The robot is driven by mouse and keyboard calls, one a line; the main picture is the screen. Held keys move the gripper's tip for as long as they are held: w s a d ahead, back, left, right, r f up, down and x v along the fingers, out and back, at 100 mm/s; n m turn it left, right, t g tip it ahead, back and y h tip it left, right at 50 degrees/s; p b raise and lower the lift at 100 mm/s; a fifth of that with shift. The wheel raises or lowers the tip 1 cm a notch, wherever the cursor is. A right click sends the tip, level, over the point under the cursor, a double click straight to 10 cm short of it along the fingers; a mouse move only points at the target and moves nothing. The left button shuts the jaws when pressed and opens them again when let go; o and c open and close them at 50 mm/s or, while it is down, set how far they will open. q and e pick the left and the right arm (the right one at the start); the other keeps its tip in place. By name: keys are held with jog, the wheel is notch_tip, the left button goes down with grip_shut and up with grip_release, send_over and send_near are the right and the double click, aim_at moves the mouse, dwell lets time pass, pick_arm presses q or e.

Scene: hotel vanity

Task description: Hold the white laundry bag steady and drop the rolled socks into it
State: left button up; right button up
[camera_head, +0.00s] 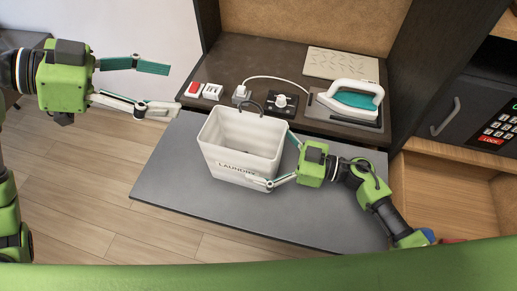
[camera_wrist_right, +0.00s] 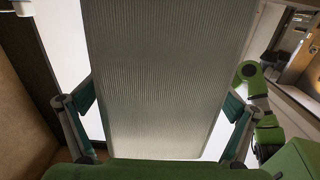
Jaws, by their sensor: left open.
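The white laundry bag (camera_head: 236,145), an open-topped tub with "LAUNDRY" on its front, stands upright on a grey mat. My left gripper (camera_head: 162,92) is open and empty, up and to the left of the bag, with its fingers wide apart. My right gripper (camera_head: 284,162) is at the bag's right side, one finger along the front and one behind the right edge. In the right wrist view the fingers (camera_wrist_right: 160,115) are spread either side of a grey ribbed panel (camera_wrist_right: 165,75). Whether they press on the bag is unclear. No rolled socks show; the bag's floor is hidden.
The grey mat (camera_head: 175,190) is clear left of the bag. Behind it, a dark counter holds a red box (camera_head: 194,88), a white box (camera_head: 212,91), a dial unit (camera_head: 283,104) and an iron (camera_head: 352,96). A keypad safe (camera_head: 496,125) is at right.

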jog(key=v, duration=1.2)
jog(key=shift+s+f, duration=0.1)
